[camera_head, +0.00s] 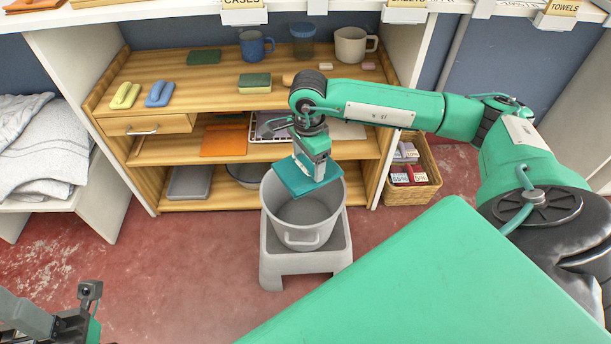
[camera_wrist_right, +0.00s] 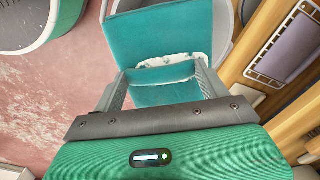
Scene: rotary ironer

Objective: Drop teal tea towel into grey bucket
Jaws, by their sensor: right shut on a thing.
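The teal tea towel (camera_head: 300,178) is a folded flat square. It hangs over the mouth of the grey bucket (camera_head: 303,237), near its back rim. My right gripper (camera_head: 315,172) is shut on the towel from above. In the right wrist view the towel (camera_wrist_right: 156,38) lies between and beyond the right gripper's fingers (camera_wrist_right: 163,80), with part of the bucket's rim (camera_wrist_right: 226,20) behind it. The visible inside of the bucket looks empty. My left gripper (camera_head: 80,318) is only partly in view at the bottom left, and its fingers do not show clearly.
The bucket stands on a grey stool (camera_head: 305,266). Behind it is a wooden shelf unit (camera_head: 190,88) with sponges, mugs and trays. A wicker basket (camera_head: 413,190) with small boxes stands right of it. Folded grey linen (camera_head: 45,140) lies at left. Red floor is clear at front left.

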